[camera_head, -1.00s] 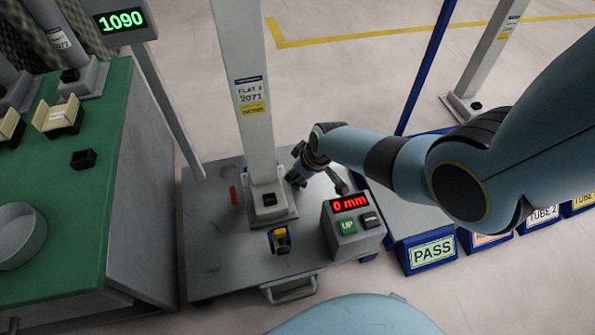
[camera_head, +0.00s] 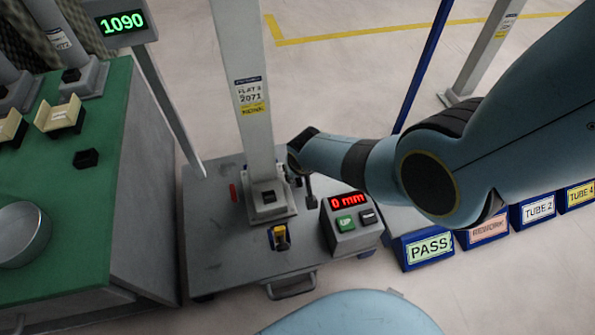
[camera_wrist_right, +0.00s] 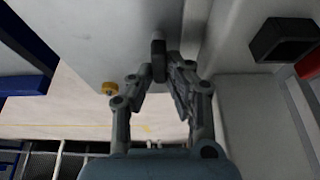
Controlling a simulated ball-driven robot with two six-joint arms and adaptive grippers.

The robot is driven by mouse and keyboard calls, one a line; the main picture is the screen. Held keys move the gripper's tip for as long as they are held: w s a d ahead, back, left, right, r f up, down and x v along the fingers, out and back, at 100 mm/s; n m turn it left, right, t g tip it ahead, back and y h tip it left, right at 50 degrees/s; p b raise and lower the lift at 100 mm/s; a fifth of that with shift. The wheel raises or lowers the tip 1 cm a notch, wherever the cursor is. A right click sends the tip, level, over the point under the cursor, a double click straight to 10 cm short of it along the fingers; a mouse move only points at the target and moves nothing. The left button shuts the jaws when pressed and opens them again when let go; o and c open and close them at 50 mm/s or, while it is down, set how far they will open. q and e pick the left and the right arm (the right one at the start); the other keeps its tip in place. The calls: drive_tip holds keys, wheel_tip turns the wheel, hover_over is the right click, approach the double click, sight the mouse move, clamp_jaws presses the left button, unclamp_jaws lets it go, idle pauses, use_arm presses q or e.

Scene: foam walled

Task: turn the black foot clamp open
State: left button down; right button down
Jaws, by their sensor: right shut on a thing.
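The black foot clamp (camera_wrist_right: 158,58) shows in the right wrist view as a short dark bar between my fingertips, beside the pale grey column foot. My right gripper (camera_wrist_right: 160,78) is shut on it, a finger on each side. In the head view the column foot (camera_head: 287,210) stands on the grey platform. My right wrist covers most of the gripper at the foot's right side. A dark upright piece (camera_head: 310,188) shows just below the wrist; I cannot tell whether it is clamp or finger. My left gripper is not in view.
A control box (camera_head: 347,222) reading 0 mm with a green UP button stands close right of the foot. A yellow-and-black part (camera_head: 280,237) sits in front. A green-topped bench (camera_head: 110,130) is at left; blue-framed labelled bins (camera_head: 428,247) are at right.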

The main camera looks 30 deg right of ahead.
idle(0.4)
drive_tip(key=c, duration=1.3)
unclamp_jaws()
drive_tip(key=shift+s+a+r, duration=0.1)
drive_tip(key=shift+s+r, duration=0.2)
drive_tip(key=shift+r, duration=0.35)
drive_tip(key=v, duration=1)
drive_tip(key=shift+s+r, duration=0.1)
drive_tip(key=shift+r, duration=0.2)
